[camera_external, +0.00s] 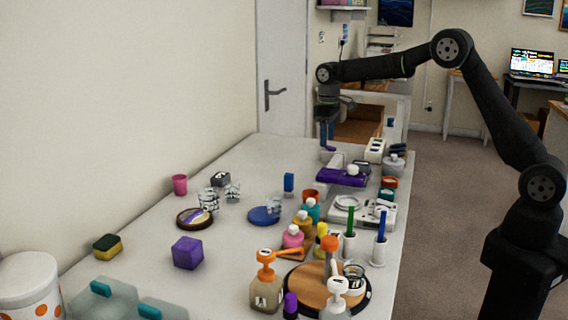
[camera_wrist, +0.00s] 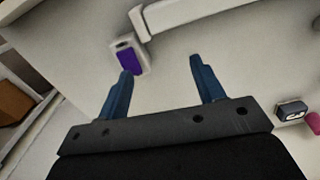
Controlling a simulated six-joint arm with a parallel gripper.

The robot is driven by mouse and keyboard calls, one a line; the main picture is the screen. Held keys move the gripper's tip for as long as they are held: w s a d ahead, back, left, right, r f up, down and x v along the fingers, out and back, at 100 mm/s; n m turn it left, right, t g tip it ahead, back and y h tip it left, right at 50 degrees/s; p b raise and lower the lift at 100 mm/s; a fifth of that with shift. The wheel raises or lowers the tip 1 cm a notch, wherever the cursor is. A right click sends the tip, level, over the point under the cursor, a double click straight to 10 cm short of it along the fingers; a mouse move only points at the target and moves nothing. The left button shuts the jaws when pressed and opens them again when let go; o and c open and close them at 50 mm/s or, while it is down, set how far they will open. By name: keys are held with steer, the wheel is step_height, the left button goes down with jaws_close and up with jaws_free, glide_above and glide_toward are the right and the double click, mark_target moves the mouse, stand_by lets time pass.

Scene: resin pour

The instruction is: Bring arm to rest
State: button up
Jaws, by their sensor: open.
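My gripper (camera_external: 327,134) is at the far end of the white table (camera_external: 260,160) in the external view, with its blue fingers pointing down. In the wrist view my gripper (camera_wrist: 160,80) shows two blue fingers spread well apart with nothing between them. A purple and white device (camera_external: 342,174) stands on the table just in front of the gripper. In the wrist view a small purple-topped white item (camera_wrist: 128,58) lies beyond the left finger; whether they touch I cannot tell.
Pump bottles (camera_external: 266,285) and a round wooden board (camera_external: 300,287) crowd the near right of the table. A scale (camera_external: 378,214), a purple cube (camera_external: 187,253), a sponge (camera_external: 108,245) and a pink cup (camera_external: 180,184) also stand there. The table's far left is mostly clear.

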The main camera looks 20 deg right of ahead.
steer(key=shift+a+f, duration=0.5)
steer(key=shift+a, duration=0.35)
steer(key=shift+a+f, duration=0.5)
steer(key=shift+a, duration=0.3)
steer(key=shift+o, duration=0.5)
